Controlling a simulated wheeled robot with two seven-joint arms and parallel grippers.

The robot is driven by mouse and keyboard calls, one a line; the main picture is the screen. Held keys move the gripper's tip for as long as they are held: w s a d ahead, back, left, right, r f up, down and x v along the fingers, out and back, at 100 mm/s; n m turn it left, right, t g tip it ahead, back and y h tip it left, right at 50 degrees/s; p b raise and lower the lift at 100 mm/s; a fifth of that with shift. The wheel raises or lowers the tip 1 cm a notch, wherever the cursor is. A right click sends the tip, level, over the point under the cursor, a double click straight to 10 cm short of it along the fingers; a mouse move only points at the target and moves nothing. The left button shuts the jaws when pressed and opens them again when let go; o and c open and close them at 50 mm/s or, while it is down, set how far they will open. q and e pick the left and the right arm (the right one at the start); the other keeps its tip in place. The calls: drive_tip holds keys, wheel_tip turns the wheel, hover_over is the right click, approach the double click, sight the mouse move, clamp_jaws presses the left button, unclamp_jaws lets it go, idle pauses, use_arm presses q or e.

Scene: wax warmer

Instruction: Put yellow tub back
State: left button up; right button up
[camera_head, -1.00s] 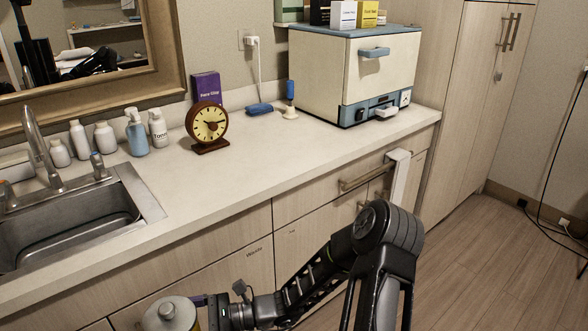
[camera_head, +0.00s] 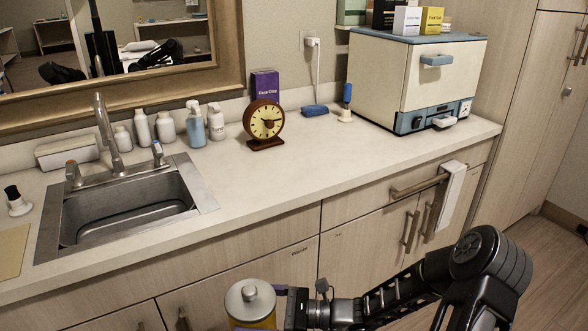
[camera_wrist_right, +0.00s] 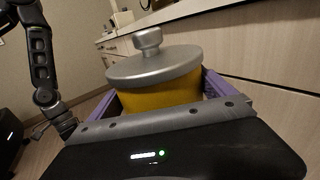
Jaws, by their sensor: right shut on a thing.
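The yellow tub (camera_head: 250,304) has a grey metal lid with a round knob. It is low in the head view, in front of the cabinet doors and below the counter edge. My right gripper (camera_wrist_right: 172,95) is shut on the tub, with a purple finger at each side in the right wrist view. The tub's yellow body (camera_wrist_right: 160,94) shows there under the lid, upright or close to it. The lower part of the tub is hidden. My left gripper does not show in the head view; a dark arm stands at the left of the wrist view, with no fingers clear.
The counter (camera_head: 300,165) has a wide clear stretch right of the sink (camera_head: 130,212). A clock (camera_head: 264,122), several bottles (camera_head: 166,128) and a blue-and-cream cabinet box (camera_head: 415,85) stand along the back. A towel (camera_head: 452,190) hangs on a drawer handle.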

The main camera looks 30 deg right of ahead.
sight(247, 290)
use_arm(q)
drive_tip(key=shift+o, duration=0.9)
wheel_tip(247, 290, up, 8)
drive_tip(key=p, duration=0.7)
use_arm(e)
drive_tip(key=r, duration=0.7)
drive_tip(key=shift+a+r, duration=0.3)
drive_tip(key=shift+r, duration=0.1)
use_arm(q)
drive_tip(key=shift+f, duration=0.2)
use_arm(e)
drive_tip(key=shift+s+f, duration=0.1)
drive_tip(key=shift+f, duration=0.05)
